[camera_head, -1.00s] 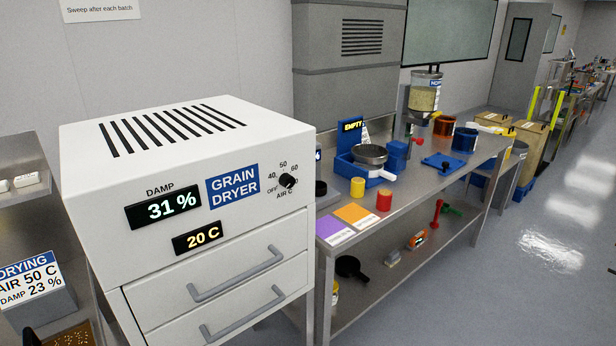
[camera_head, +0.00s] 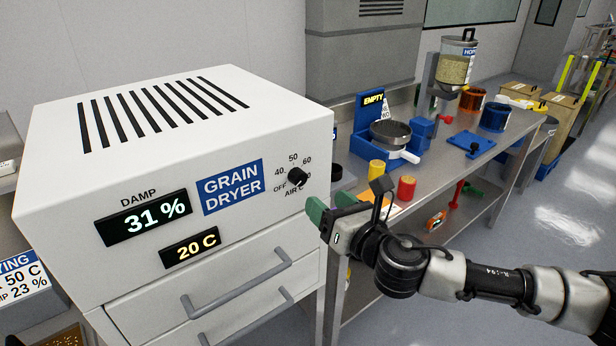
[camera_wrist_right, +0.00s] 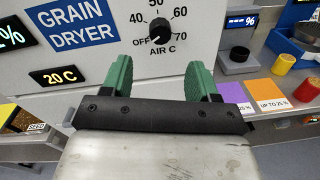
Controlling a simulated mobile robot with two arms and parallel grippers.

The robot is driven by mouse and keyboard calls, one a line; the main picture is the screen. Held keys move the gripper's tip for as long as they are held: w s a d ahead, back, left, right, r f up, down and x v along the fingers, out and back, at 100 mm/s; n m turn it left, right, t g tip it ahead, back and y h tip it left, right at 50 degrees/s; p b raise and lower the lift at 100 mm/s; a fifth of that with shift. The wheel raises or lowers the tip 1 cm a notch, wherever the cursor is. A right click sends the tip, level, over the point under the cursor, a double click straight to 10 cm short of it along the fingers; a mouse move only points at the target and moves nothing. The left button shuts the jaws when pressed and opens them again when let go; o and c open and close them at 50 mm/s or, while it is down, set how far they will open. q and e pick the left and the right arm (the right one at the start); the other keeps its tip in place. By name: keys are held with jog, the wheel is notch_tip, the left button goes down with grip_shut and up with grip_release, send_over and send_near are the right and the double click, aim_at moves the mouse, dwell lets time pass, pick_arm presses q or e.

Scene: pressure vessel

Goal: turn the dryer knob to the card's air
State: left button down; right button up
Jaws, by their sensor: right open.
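The dryer knob (camera_head: 297,177) is a small black dial on the right of the white grain dryer's front (camera_head: 70,200). It also shows in the right wrist view (camera_wrist_right: 158,29), ringed by OFF, 40, 50, 60 and 70; its pale mark seems to point toward OFF. The card (camera_head: 22,280) at the left edge is partly cut off, with "50 C" and "23 %" readable. My right gripper (camera_head: 325,212) is open and empty, below and right of the knob in the head view. In the wrist view its green fingers (camera_wrist_right: 160,75) point toward the knob, apart from it. My left gripper is out of view.
The dryer displays read 31 % (camera_head: 145,217) and 20 C (camera_head: 190,249). Drawer handles (camera_head: 235,285) stick out below. A steel bench (camera_head: 500,140) right of the dryer holds a yellow jar (camera_head: 376,171), a red jar (camera_head: 406,189) and a blue stand with a pan (camera_head: 390,131).

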aim_at(302, 180)
jog(key=p+x, duration=0.1)
jog(key=x, duration=0.6)
jog(key=shift+w+a, duration=0.15)
jog(key=shift+w, duration=0.15)
jog(key=shift+w+a+p, duration=0.25)
jog(key=shift+w+p, duration=0.05)
jog(key=shift+w, duration=0.1)
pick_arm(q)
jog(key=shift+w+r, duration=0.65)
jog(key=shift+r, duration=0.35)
pick_arm(e)
jog(key=shift+c, duration=0.7)
jog(key=c, duration=0.8)
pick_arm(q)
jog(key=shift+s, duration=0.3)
pick_arm(e)
jog(key=shift+m, duration=0.3)
